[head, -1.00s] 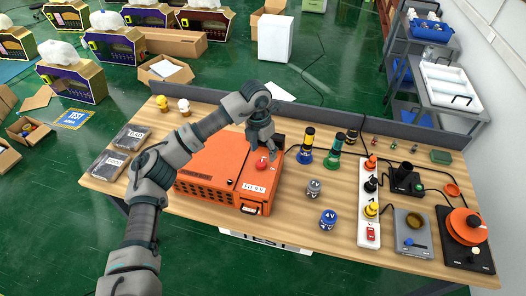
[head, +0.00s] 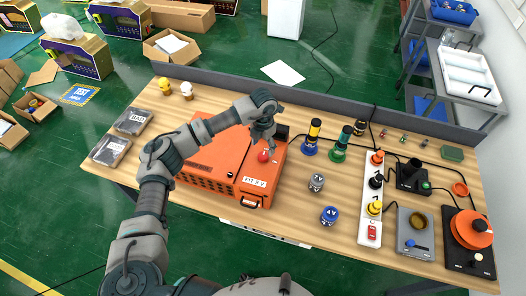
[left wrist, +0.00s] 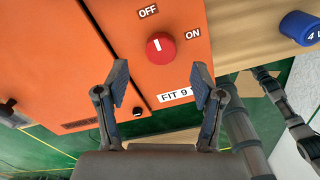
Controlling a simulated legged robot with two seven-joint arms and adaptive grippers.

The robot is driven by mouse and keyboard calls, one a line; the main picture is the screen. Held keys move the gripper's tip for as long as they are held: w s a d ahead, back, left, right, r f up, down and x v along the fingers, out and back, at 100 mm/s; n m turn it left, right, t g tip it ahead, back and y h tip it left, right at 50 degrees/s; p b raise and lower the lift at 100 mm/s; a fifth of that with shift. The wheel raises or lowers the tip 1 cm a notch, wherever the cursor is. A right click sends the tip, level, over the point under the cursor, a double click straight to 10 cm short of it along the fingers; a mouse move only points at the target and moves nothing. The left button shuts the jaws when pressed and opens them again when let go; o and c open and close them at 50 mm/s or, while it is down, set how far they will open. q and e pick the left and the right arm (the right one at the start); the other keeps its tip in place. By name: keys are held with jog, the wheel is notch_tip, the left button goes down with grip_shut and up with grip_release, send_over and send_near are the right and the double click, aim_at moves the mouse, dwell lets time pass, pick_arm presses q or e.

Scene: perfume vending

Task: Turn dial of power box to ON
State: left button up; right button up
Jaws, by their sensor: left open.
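The orange power box (head: 213,160) sits on the wooden table, and its red round dial (head: 264,156) is on the top face. In the left wrist view the dial (left wrist: 160,46) has a white mark pointing roughly up toward the OFF label (left wrist: 148,11). The ON label (left wrist: 193,33) is to its right. My left gripper (head: 267,141) is above the box by the dial. In the left wrist view its open fingers (left wrist: 161,84) are apart and empty, with the dial beyond and between them, apparently not touched. My right gripper is not in view.
Blue and green bottles (head: 312,137) stand right of the box, with two small jars (head: 317,182) nearer. Two dark cases (head: 110,149) lie at the left. A low grey divider (head: 330,104) runs along the back.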

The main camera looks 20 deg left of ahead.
aim_at(263, 155)
pick_arm(q)
jog(key=f, duration=0.4)
jog(key=shift+s+d+f+p, duration=0.1)
jog(key=shift+d+p, duration=0.1)
jog(key=shift+p, duration=0.1)
jog(key=shift+a+f, duration=0.1)
jog(key=shift+f, duration=0.35)
jog(key=shift+a+f, duration=0.1)
jog(key=shift+a, duration=0.05)
jog(key=c, duration=1.1)
